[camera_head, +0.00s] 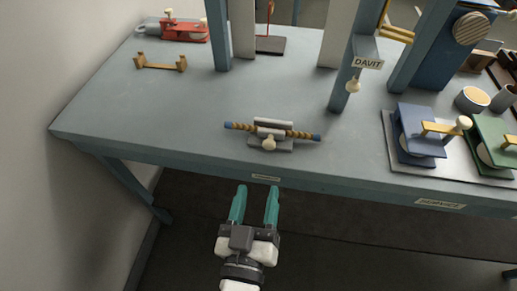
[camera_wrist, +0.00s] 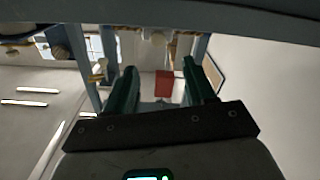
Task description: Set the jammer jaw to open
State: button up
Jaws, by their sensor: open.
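A grey clamp device (camera_head: 272,135) sits near the table's front edge in the head view, and appears to be the jammer. A brown twisted rope (camera_head: 300,134) with blue ends runs through it from left to right. A cream knob (camera_head: 269,144) stands at its front. Whether its jaw is open or shut I cannot tell. My gripper (camera_head: 256,190) is open and empty, in front of the table edge and short of the device. Its two teal fingers point toward the table. In the wrist view, my gripper (camera_wrist: 163,68) also shows apart fingers with nothing held between them.
The blue-grey table (camera_head: 190,105) has free room left of the device. A blue post with a DAVIT label (camera_head: 367,63) and hanging cream knob (camera_head: 353,86) stands behind right. Blue (camera_head: 418,130) and green (camera_head: 494,140) hinged units lie right. A red unit (camera_head: 183,29) lies far left.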

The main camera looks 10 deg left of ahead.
aim_at(269, 147)
jog(key=w, duration=0.3)
jog(key=w+p, duration=0.1)
jog(key=w, duration=0.2)
jog(key=w+p, duration=0.1)
jog(key=w, duration=0.3)
jog(key=shift+w+d, duration=0.1)
jog(key=shift+d, duration=0.2)
grip_shut()
